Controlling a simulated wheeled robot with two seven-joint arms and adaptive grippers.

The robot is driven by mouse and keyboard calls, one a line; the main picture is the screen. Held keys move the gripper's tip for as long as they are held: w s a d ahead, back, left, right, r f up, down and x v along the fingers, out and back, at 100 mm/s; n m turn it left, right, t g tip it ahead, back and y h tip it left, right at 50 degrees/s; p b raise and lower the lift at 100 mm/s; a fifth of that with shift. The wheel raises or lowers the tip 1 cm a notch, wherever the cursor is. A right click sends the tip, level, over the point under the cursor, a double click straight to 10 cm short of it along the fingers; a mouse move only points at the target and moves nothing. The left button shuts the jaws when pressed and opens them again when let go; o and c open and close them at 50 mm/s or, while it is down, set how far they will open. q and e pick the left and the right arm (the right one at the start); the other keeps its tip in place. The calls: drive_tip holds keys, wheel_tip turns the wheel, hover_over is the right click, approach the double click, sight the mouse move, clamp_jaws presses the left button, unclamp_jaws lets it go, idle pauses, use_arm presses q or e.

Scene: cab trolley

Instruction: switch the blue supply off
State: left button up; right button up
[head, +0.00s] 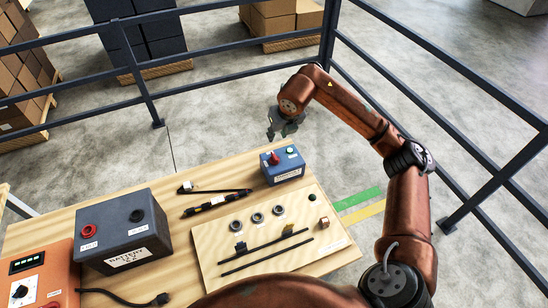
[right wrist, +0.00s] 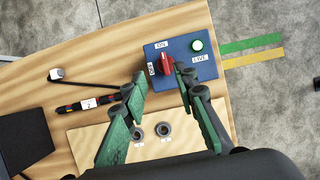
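The blue supply (head: 286,173) is a small blue box at the back right of the wooden bench. It also shows in the right wrist view (right wrist: 204,75). Its red knob (right wrist: 166,66) lies roughly in line with the ON label above it; an OFF label is to its left. A green lamp (right wrist: 196,45) beside a LIVE label looks bright. My right gripper (head: 281,130) is above and behind the box in the head view. In the right wrist view its fingers (right wrist: 158,76) are apart and empty, with the knob between and beyond the tips. My left gripper is out of view.
A dark grey battery (head: 122,228) and an orange unit (head: 45,270) stand at the left. A pale board (head: 215,245) with rings and rods lies in front of the supply. Black-ended leads (head: 215,203) lie beside it. Dark railings (head: 150,110) surround the bench.

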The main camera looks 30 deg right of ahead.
drive_tip(key=b, duration=0.5)
approach(275, 156)
drive_tip(key=shift+x, duration=4.45)
drive_tip(key=shift+w, duration=0.1)
drive_tip(key=shift+r, duration=0.1)
clamp_jaws()
